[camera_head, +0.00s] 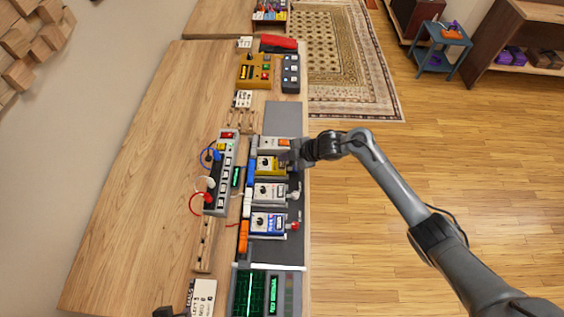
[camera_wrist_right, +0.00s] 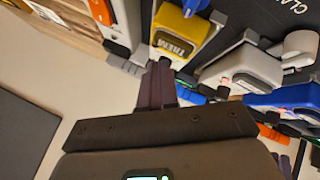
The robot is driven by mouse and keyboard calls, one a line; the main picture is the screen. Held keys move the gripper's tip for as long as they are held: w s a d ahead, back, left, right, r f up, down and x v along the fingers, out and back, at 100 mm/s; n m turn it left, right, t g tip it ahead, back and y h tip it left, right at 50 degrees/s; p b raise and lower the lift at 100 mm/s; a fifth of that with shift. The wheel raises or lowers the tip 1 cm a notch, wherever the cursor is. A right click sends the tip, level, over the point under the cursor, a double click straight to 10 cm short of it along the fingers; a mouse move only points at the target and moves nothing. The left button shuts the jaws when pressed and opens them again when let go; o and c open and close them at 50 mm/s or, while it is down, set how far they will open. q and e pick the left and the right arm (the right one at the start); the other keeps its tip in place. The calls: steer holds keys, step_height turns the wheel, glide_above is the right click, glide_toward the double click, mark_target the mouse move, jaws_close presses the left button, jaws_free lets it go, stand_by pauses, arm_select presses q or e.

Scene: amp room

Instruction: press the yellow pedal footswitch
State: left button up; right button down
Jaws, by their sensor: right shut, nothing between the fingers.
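The yellow pedal (camera_head: 268,167) sits in a row of pedals on a dark board near the table's right edge. In the right wrist view the yellow pedal (camera_wrist_right: 180,28) carries a "TREM" label. My right gripper (camera_head: 288,158) is at the pedal's right end, over the area of its footswitch, and hides that part in the head view. In the right wrist view the gripper's fingers (camera_wrist_right: 158,78) are shut and empty, with their tips close to the labelled end of the pedal. I cannot tell whether they touch it. The footswitch itself is hidden. My left gripper does not show.
A white pedal (camera_head: 274,143) stands directly beyond the yellow one. A grey pedal (camera_head: 269,192) and a blue pedal (camera_head: 267,222) stand on the near side. A power strip (camera_head: 221,170) with cables lies to the left. Open floor (camera_head: 450,160) is right of the table.

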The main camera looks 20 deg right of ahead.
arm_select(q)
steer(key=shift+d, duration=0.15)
arm_select(e)
steer(key=shift+f, duration=0.15)
steer(key=shift+f, duration=0.1)
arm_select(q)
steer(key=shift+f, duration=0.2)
arm_select(e)
steer(key=shift+f, duration=0.15)
arm_select(q)
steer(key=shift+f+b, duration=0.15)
steer(key=shift+b, duration=0.15)
arm_select(e)
steer(key=shift+f, duration=0.2)
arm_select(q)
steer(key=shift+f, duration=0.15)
arm_select(e)
steer(key=shift+f, duration=0.35)
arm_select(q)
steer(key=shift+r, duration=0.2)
arm_select(e)
steer(key=shift+r, duration=0.15)
steer(key=shift+r+p, duration=0.7)
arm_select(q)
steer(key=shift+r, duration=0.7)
arm_select(e)
steer(key=shift+r, duration=0.1)
